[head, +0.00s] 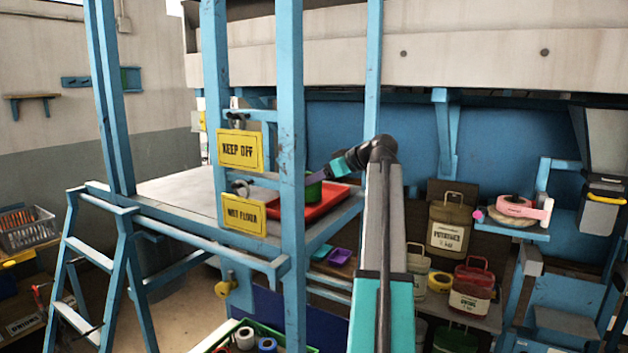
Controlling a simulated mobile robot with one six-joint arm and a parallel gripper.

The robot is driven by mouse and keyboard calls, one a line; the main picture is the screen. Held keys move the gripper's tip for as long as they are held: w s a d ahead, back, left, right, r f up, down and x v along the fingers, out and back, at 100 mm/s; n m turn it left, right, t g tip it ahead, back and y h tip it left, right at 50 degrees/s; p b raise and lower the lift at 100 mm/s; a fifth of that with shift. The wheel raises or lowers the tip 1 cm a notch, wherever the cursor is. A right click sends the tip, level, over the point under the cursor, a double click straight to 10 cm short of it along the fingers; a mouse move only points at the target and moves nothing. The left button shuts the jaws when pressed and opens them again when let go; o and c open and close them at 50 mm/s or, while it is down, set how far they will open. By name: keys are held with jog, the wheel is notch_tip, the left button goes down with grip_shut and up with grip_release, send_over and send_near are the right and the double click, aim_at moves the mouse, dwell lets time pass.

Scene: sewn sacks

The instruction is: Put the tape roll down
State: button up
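My arm reaches away from the camera and bends left at its far end. My gripper (318,176) is small in view, over the red tray (328,205), and partly hidden by a blue post. The tray lies on a grey platform (172,190).
Blue posts (291,150) with yellow signs (240,150) stand before the platform. A blue ladder (95,262) is at left. A green-rimmed crate (296,346) holds several rolls. A yellow roll (440,281) and sacks (448,228) sit right; a pink roll (515,205) lies on a small shelf.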

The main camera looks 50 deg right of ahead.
jog(key=shift+f, duration=0.5)
jog(key=shift+f, duration=0.15)
jog(key=o, duration=1.1)
jog(key=shift+r, duration=0.2)
jog(key=b+v, duration=0.3)
jog(key=v, duration=0.9)
jog(key=shift+b, duration=0.4)
jog(key=shift+s+f, duration=0.1)
jog(key=shift+f, duration=0.05)
